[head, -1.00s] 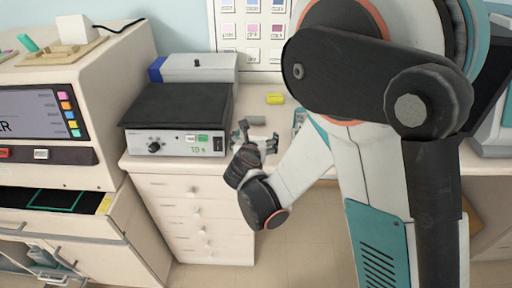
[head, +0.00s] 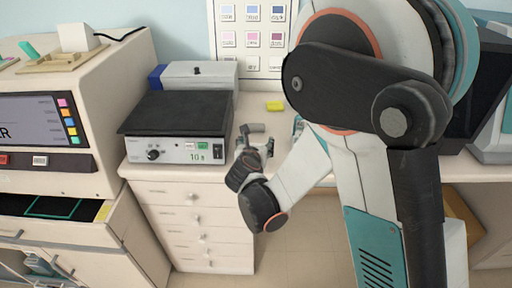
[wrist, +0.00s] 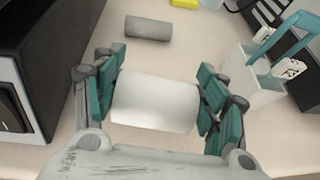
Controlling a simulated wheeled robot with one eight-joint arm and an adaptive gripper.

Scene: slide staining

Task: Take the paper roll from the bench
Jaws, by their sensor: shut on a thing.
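The white paper roll (wrist: 155,102) lies across the space between the teal finger pads in the wrist view. My gripper (wrist: 157,98) is shut on it, with one finger at each end of the roll. In the head view my gripper (head: 256,146) is low over the bench, just right of the hot plate. The roll cannot be made out there. I cannot tell whether the roll still touches the bench (wrist: 70,140).
A grey cylinder (wrist: 149,27) lies on the bench beyond the roll. A yellow block (head: 274,105) is farther back. The dark-topped hot plate (head: 176,113) stands close on the left. A white holder with teal-handled items (wrist: 257,78) stands close on the right.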

